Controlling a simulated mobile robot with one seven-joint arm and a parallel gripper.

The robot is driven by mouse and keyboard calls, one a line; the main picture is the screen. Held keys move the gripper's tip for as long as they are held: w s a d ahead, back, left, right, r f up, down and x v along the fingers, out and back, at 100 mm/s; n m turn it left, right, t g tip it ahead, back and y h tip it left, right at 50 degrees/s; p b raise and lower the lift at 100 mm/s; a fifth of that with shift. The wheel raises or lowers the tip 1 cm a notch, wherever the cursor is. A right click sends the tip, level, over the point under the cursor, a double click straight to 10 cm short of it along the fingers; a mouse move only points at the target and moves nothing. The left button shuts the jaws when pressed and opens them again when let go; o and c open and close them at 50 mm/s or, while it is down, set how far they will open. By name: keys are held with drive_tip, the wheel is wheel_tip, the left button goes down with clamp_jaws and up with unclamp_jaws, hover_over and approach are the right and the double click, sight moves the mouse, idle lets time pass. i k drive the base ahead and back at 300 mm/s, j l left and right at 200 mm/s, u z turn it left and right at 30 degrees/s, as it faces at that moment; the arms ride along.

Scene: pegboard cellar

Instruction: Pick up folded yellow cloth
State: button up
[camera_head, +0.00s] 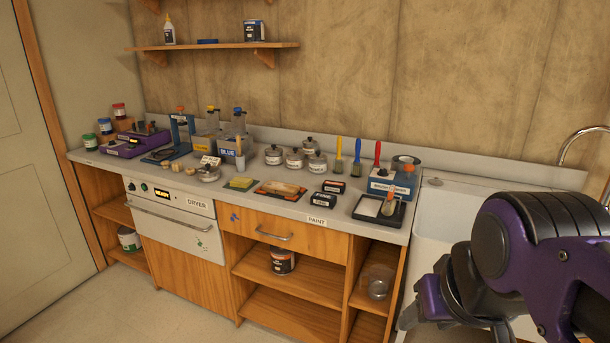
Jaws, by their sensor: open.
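The folded yellow cloth (241,183) lies flat on the grey counter (225,208), near its front edge and above the right end of the dryer. It looks like a small yellow square with a darker greenish edge. Nothing covers it. My purple and black arm fills the lower right of the view, in front of the white sink, well to the right of the cloth. The fingers of my gripper do not show.
An orange tray (262,188) lies just right of the cloth. A small dish (208,174) and a jar with a brush (239,161) stand close by on its left and behind. Several lidded pots (295,159) stand farther back. Bare counter lies in front of the cloth.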

sight(239, 182)
drive_tip(key=i+j+z, duration=0.25)
drive_tip(key=j, duration=0.3)
drive_tip(key=i+j+z, duration=0.25)
drive_tip(key=i+j, duration=0.15)
drive_tip(key=j, duration=0.3)
drive_tip(key=i+j+z, duration=0.15)
drive_tip(key=j, duration=0.15)
drive_tip(key=i+j, duration=0.1)
drive_tip(key=j, duration=0.25)
drive_tip(key=i+j, duration=0.15)
drive_tip(key=j, duration=0.15)
drive_tip(key=i+j, duration=0.1)
drive_tip(key=j, duration=0.25)
drive_tip(key=i+j, duration=0.15)
drive_tip(key=j, duration=0.2)
drive_tip(key=i+j, duration=0.1)
drive_tip(key=j, duration=0.25)
drive_tip(key=l+z, duration=0.05)
